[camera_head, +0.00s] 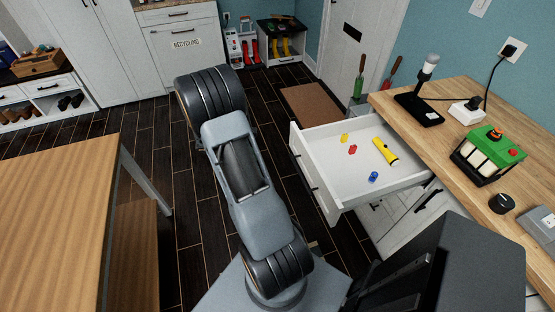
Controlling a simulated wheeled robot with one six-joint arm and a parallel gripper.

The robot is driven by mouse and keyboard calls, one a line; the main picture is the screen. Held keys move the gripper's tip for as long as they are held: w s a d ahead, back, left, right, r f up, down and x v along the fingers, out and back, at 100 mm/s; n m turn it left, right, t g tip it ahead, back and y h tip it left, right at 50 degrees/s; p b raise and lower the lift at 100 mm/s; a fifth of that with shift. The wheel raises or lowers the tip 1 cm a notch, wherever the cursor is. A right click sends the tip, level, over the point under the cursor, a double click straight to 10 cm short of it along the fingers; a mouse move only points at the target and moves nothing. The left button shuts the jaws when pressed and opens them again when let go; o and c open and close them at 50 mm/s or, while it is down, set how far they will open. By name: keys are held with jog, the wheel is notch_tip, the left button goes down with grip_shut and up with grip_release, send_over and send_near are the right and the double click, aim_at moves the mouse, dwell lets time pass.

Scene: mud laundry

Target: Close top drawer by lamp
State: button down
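The top drawer (308,181) is white and stands pulled well out from under the wooden counter (453,167) at the right. Its front has a dark handle and faces left. Inside lie a yellow flashlight (385,152) and small yellow, red (353,149) and blue (374,176) items. The lamp (430,67) has a white head and a black base, and stands on the counter beyond the drawer. My arm rises in the middle of the view, left of the drawer and apart from it in the picture. My gripper cannot be made out.
A wooden table (60,205) stands at the left. Dark tiled floor (185,180) lies between it and the drawer. A brown mat (315,108) lies by the white door (352,45). A green-and-black device (489,150) and a black knob (502,203) are on the counter.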

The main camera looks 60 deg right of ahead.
jog(key=s+d+r+p+x, duration=0.1)
jog(key=r+p+x, duration=0.1)
jog(key=x, duration=1)
jog(key=shift+s+d, duration=0.35)
jog(key=shift+d, duration=0.25)
jog(key=shift+f, duration=0.1)
